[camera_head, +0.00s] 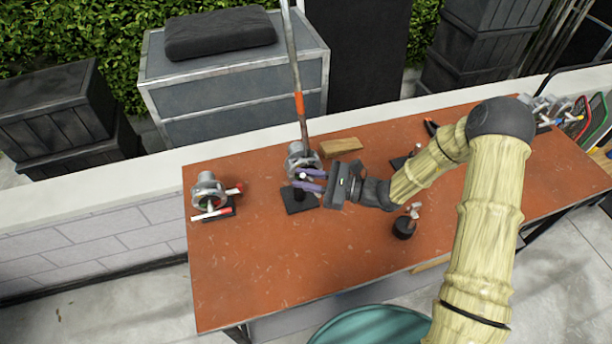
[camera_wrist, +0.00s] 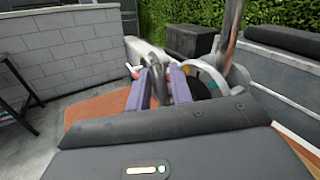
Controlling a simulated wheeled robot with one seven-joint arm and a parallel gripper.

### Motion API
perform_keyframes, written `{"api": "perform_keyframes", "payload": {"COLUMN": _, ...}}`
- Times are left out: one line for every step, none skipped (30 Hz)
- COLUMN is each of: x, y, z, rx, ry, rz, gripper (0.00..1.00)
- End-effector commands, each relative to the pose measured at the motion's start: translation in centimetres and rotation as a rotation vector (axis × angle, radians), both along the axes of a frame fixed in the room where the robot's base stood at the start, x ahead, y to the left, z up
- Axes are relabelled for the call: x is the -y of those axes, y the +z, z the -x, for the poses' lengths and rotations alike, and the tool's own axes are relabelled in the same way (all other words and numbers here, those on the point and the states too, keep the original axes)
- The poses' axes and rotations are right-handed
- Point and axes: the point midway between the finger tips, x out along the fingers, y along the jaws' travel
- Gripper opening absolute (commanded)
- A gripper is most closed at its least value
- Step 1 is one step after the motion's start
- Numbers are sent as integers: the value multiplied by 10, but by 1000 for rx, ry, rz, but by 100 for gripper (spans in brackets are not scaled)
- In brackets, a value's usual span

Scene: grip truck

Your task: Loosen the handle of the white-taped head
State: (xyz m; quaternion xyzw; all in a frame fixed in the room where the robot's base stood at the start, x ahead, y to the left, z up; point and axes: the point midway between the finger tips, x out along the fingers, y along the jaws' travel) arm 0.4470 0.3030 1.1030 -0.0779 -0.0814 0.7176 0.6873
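A metal grip head (camera_head: 300,158) stands on a dark base plate (camera_head: 300,198) near the table's back edge, with a tall pole (camera_head: 292,70) rising from it. A white-tipped handle end (camera_head: 301,177) shows on its near side. I cannot make out tape for certain. My gripper (camera_head: 310,180) reaches in from the right, its two purple fingers apart at this head. In the wrist view, a grey metal piece (camera_wrist: 155,84) stands between the fingers (camera_wrist: 158,88), and part of the round head (camera_wrist: 206,80) is right of them. Contact is not clear.
A second grip head (camera_head: 208,190) with a red-and-white handle stands at the left of the orange table (camera_head: 240,270). A wooden block (camera_head: 341,146) lies behind my gripper. A small black-based item (camera_head: 404,227) stands in front. The table's front left is clear.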

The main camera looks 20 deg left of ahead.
Motion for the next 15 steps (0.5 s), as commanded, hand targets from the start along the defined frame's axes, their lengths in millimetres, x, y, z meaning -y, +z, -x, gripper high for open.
{"api": "perform_keyframes", "payload": {"x": 0, "y": 0, "z": 0, "rx": 0, "ry": 0, "rz": 0, "gripper": 22}}
{"api": "perform_keyframes", "payload": {"x": 0, "y": 0, "z": 0, "rx": 0, "ry": 0, "rz": 0, "gripper": 22}}
{"api": "perform_keyframes", "payload": {"x": 0, "y": 0, "z": 0, "rx": 0, "ry": 0, "rz": 0, "gripper": 22}}
{"api": "perform_keyframes", "payload": {"x": 0, "y": 0, "z": 0, "rx": 0, "ry": 0, "rz": 0, "gripper": 22}}
{"api": "perform_keyframes", "payload": {"x": 0, "y": 0, "z": 0, "rx": 0, "ry": 0, "rz": 0, "gripper": 22}}
{"api": "perform_keyframes", "payload": {"x": 0, "y": 0, "z": 0, "rx": 0, "ry": 0, "rz": 0, "gripper": 18}}
{"api": "perform_keyframes", "payload": {"x": 0, "y": 0, "z": 0, "rx": 0, "ry": 0, "rz": 0, "gripper": 12}}
{"api": "perform_keyframes", "payload": {"x": 0, "y": 0, "z": 0, "rx": 0, "ry": 0, "rz": 0, "gripper": 6}}
{"api": "perform_keyframes", "payload": {"x": 0, "y": 0, "z": 0, "rx": 0, "ry": 0, "rz": 0, "gripper": 0}}
{"api": "perform_keyframes", "payload": {"x": 0, "y": 0, "z": 0, "rx": 0, "ry": 0, "rz": 0, "gripper": 0}}
{"api": "perform_keyframes", "payload": {"x": 0, "y": 0, "z": 0, "rx": 0, "ry": 0, "rz": 0, "gripper": 0}}
{"api": "perform_keyframes", "payload": {"x": 0, "y": 0, "z": 0, "rx": 0, "ry": 0, "rz": 0, "gripper": 0}}
{"api": "perform_keyframes", "payload": {"x": 0, "y": 0, "z": 0, "rx": 0, "ry": 0, "rz": 0, "gripper": 0}}
{"api": "perform_keyframes", "payload": {"x": 0, "y": 0, "z": 0, "rx": 0, "ry": 0, "rz": 1, "gripper": 0}}
{"api": "perform_keyframes", "payload": {"x": 0, "y": 0, "z": 0, "rx": 1, "ry": 0, "rz": 2, "gripper": 0}}
